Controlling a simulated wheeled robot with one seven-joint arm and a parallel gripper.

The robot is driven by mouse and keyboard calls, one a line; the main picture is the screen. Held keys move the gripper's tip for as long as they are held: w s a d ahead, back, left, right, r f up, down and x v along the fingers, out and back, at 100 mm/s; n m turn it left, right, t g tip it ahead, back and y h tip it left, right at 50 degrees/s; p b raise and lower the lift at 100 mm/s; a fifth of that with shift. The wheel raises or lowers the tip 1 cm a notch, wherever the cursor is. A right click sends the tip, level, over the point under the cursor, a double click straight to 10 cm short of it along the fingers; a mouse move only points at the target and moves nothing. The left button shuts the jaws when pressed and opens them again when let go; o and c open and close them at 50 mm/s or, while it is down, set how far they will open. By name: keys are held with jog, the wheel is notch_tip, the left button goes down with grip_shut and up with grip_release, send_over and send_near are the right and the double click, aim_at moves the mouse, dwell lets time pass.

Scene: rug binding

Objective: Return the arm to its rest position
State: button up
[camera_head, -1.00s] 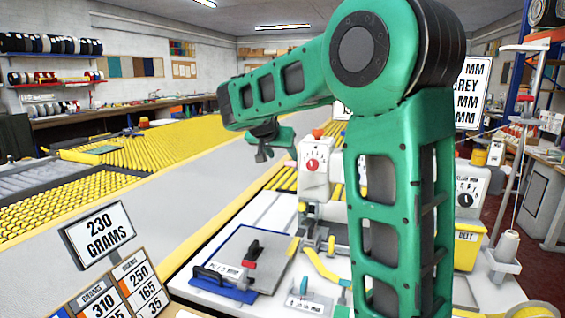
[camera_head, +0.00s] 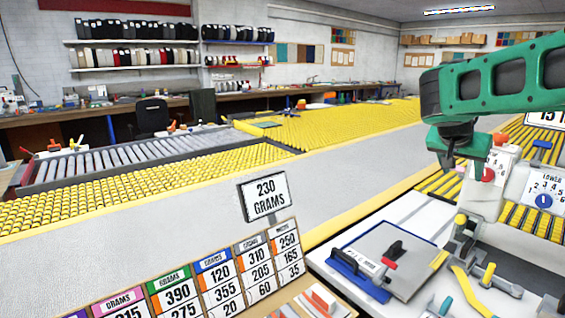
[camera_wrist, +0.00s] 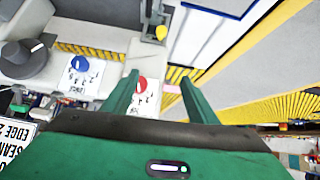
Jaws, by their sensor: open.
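My green arm (camera_head: 500,78) reaches in from the right edge of the head view, above the sewing machine. My gripper (camera_head: 452,158) hangs at its end, pointing down, beside the white machine head with a red dial (camera_head: 489,174). In the wrist view my gripper (camera_wrist: 160,88) shows two green fingers apart, with nothing between them. The machine's red dial and a blue dial (camera_wrist: 81,63) lie beyond the fingertips. Most of my arm is outside the head view.
A grey board (camera_head: 385,250) with a blue-edged clamp lies on the white worktable. A sign reading 230 grams (camera_head: 264,196) and a card board (camera_head: 220,280) stand in front. A yellow roller conveyor (camera_head: 130,190) and grey table run behind. Shelves line the back wall.

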jog(key=s+a+f+n+g+y, duration=0.1)
jog(key=s+f, duration=0.4)
jog(key=s, duration=0.6)
jog(key=s+a+f+n+g+y, duration=0.1)
jog(key=s+a+f+y, duration=0.3)
jog(key=s, duration=0.8)
jog(key=s+a+f+n+g+y, duration=0.2)
jog(key=s+a+f+g, duration=0.1)
jog(key=s+f, duration=0.5)
jog(key=s+a, duration=0.1)
jog(key=s, duration=0.2)
jog(key=shift+s+a+y, duration=0.2)
jog(key=shift+a+y, duration=0.1)
jog(key=shift+a, duration=0.1)
